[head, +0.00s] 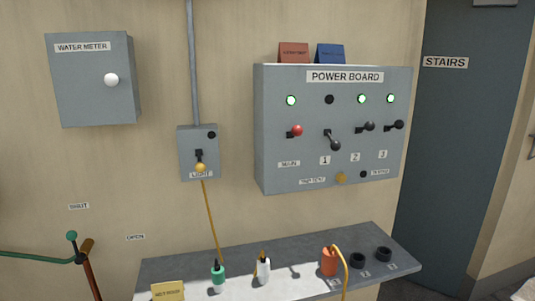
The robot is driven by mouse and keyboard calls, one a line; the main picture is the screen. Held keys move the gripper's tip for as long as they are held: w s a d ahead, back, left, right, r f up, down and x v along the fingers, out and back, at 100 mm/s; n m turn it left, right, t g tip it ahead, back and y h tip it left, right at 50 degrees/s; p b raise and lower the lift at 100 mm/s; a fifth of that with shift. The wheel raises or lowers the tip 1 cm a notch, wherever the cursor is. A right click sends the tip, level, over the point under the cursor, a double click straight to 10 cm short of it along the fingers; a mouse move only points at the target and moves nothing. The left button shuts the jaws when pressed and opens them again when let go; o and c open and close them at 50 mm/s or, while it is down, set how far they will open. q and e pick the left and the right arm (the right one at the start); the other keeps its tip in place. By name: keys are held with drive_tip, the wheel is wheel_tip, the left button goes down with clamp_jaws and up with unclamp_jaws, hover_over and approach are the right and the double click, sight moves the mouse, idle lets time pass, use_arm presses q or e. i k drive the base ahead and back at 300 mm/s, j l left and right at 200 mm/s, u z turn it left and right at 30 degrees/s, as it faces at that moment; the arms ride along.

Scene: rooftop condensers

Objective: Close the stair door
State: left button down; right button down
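The stair door (462,150) is a tall dark blue-grey panel at the right of the head view. A white sign reading STAIRS (445,62) is at its upper left. A small grey piece (495,3) shows at the top edge of the view over the panel. The door's top is cut off, and I cannot tell from this view how far it stands open. A small part of a dark handle-like thing (531,147) shows at the right edge. Neither of my grippers is in view.
A power board (332,180) with levers and lamps hangs left of the door. Below it a grey shelf (400,261) juts out, holding an orange plug (329,262) and other small items. A light box (198,140) and a water meter box (90,100) are further left.

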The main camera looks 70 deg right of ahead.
sight(474, 55)
drive_tip(key=z, duration=3.25)
drive_tip(key=i+l+z, duration=0.15)
drive_tip(key=i+z, duration=0.3)
drive_tip(key=i, duration=0.15)
drive_tip(key=i+l+z, duration=0.2)
drive_tip(key=i+z, duration=0.15)
drive_tip(key=i, duration=0.5)
drive_tip(key=i+z, duration=0.35)
drive_tip(key=i, duration=0.5)
drive_tip(key=i+j+u, duration=0.1)
drive_tip(key=i+u, duration=0.7)
drive_tip(key=i+l+u, duration=0.1)
drive_tip(key=i+u, duration=0.3)
